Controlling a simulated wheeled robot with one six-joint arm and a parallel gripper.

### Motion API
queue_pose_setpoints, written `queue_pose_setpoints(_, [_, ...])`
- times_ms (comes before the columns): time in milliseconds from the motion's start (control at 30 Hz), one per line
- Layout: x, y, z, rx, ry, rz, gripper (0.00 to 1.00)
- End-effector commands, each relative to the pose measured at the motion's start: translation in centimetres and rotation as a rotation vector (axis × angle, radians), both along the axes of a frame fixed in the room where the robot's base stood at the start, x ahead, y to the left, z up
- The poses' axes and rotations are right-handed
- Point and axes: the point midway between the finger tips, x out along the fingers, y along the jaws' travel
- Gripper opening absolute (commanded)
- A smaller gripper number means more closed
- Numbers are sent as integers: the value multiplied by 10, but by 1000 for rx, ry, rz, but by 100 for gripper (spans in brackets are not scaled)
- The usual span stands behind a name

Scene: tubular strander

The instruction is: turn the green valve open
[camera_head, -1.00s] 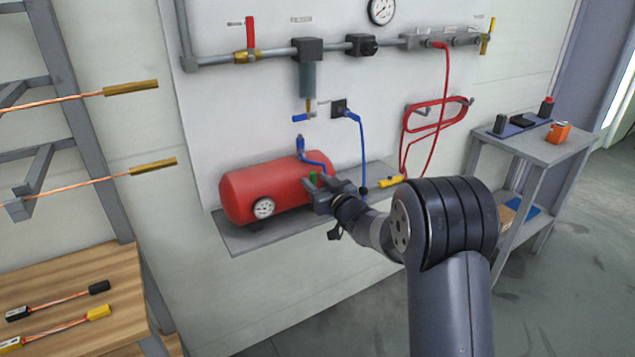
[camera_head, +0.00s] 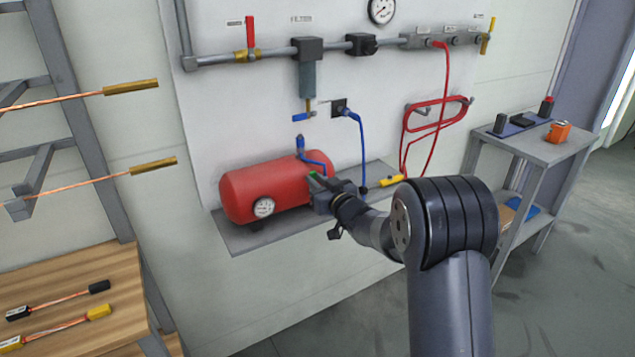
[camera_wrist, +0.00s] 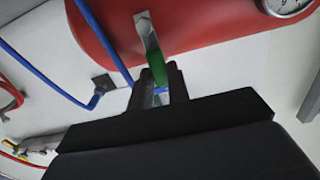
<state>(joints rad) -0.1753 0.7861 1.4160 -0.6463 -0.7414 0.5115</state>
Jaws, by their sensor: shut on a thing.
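The green valve handle (camera_wrist: 157,68) sits at the end of a metal stem at the red tank (camera_wrist: 190,25) in the wrist view. My gripper (camera_wrist: 157,82) is shut on the green handle, with a finger on either side of its end. In the head view the green handle (camera_head: 313,176) shows as a small patch at the front of the red tank (camera_head: 265,188). My gripper (camera_head: 318,184) reaches it from the right, and its fingers hide part of the handle.
The tank rests on a grey shelf (camera_head: 240,238) against a white panel. A round gauge (camera_head: 264,207) is on the tank's front. A blue hose (camera_head: 360,150) hangs behind my gripper. A yellow-ended tool (camera_head: 392,181) lies on the shelf to the right.

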Motion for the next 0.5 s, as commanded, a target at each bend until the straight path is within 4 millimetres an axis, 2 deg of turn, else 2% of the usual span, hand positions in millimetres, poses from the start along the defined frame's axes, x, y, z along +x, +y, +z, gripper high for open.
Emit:
queue_pose_setpoints(267, [3, -4, 1, 70, 47, 0, 0])
queue_pose_setpoints(500, [8, -12, 0, 220, 151, -1, 0])
